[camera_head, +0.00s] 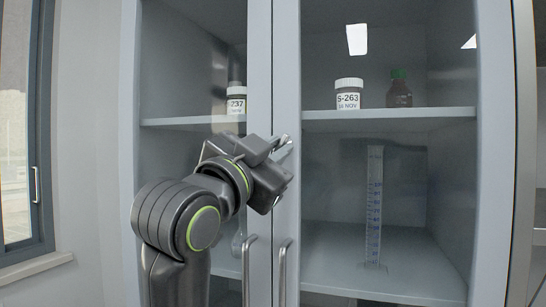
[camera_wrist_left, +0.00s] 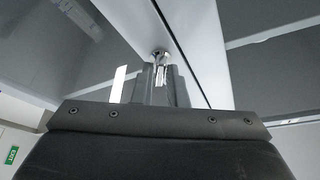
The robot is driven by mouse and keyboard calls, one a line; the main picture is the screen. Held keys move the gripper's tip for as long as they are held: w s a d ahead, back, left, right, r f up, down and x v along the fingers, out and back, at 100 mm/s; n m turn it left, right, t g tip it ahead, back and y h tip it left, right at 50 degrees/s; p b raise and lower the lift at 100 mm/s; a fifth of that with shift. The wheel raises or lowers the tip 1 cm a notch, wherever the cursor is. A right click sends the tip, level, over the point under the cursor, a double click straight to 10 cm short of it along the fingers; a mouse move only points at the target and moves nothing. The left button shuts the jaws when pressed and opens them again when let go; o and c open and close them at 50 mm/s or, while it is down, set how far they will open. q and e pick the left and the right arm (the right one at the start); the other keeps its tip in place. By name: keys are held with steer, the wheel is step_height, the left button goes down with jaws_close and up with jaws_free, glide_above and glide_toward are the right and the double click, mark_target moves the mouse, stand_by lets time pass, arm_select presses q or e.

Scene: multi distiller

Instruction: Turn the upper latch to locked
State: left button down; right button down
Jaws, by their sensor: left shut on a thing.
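The upper latch (camera_head: 285,141) is a small metal piece at the seam between the two cabinet doors. My left gripper (camera_head: 279,149) reaches it from the left and is shut on it, covering most of it. In the left wrist view the latch (camera_wrist_left: 161,56) shows as a shiny metal part at the tips of the left gripper (camera_wrist_left: 161,76), against the light door frame. Its exact turn angle is hard to tell behind the fingers. My right gripper is not in view.
The left door handle (camera_head: 249,270) and right door handle (camera_head: 283,272) hang below the gripper. Behind the glass stand a white-capped jar (camera_head: 348,95), a green-capped brown bottle (camera_head: 399,91), another jar (camera_head: 236,100) and a measuring cylinder (camera_head: 374,205). A window (camera_head: 20,130) is at far left.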

arm_select(q)
steer(key=n+t+y, duration=0.1)
steer(key=n, duration=0.2)
steer(key=n+y, duration=0.1)
steer(key=n, duration=0.2)
steer(key=n+t+y+p, duration=0.1)
steer(key=n, duration=0.2)
steer(key=shift+d+f+n+t+y, duration=0.1)
steer(key=shift+d+n+t+y, duration=0.2)
steer(key=shift+y, duration=0.1)
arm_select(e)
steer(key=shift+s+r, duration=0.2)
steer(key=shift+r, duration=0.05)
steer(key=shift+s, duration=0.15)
arm_select(q)
steer(key=c, duration=1.5)
jaws_free()
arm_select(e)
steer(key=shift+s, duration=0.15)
arm_select(q)
steer(key=shift+s+a, duration=0.1)
